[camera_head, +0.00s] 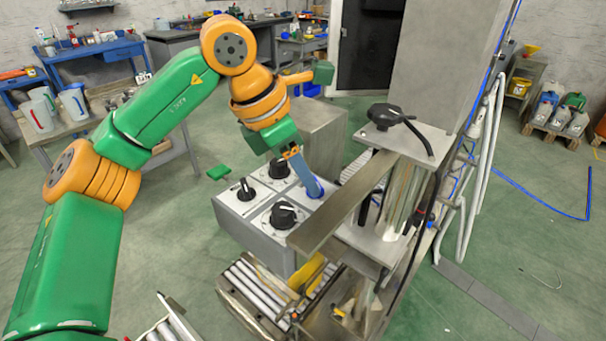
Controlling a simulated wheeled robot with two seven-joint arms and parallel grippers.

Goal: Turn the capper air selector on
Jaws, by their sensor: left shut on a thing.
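A grey control box (232,212) stands in the middle of the view with several rotary selectors on its sloped top. Black knobs show at the left (245,189), at the back (278,169) and at the front (283,215). My left gripper (314,188) reaches down from above onto the right selector of the box. Its blue-grey fingers are shut on that selector's knob, which they mostly hide; a brighter blue patch shows at their tips. I cannot read the labels or tell the held knob's angle. My right gripper is not in view.
A long metal plate (340,208) juts close to the right of my left gripper. Behind it stands a machine column (440,60) with a black fitting (385,116). A roller conveyor (255,292) runs below the box. Green floor is open at the right.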

